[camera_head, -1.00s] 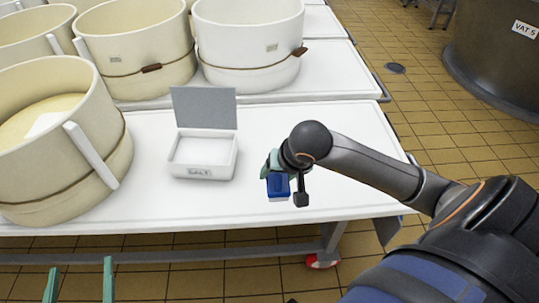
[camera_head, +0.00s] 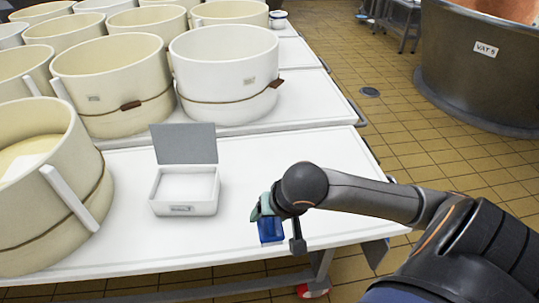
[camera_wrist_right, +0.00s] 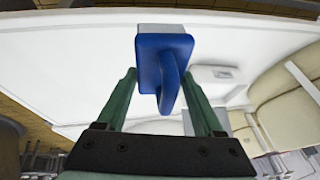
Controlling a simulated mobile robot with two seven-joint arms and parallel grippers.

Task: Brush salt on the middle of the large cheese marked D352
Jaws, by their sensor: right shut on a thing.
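My right gripper (camera_head: 262,208) is shut on a blue brush (camera_head: 270,231) and holds it over the right part of the near white table. In the right wrist view the brush (camera_wrist_right: 163,60) sits between the green fingers, its pale bristle end away from the palm. A cheese (camera_head: 25,150) with a white patch lies inside the cream hoop (camera_head: 68,235) at the left edge, partly cut off; I can read no D352 mark on it. An open white box (camera_head: 185,210) with a raised grey lid and white contents stands between hoop and gripper; its label is too small to read. My left gripper is out of view.
The near table (camera_head: 125,245) is bare around the box. A dark vat (camera_head: 478,85) marked VAT 5 stands on the tiled floor at the back right.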

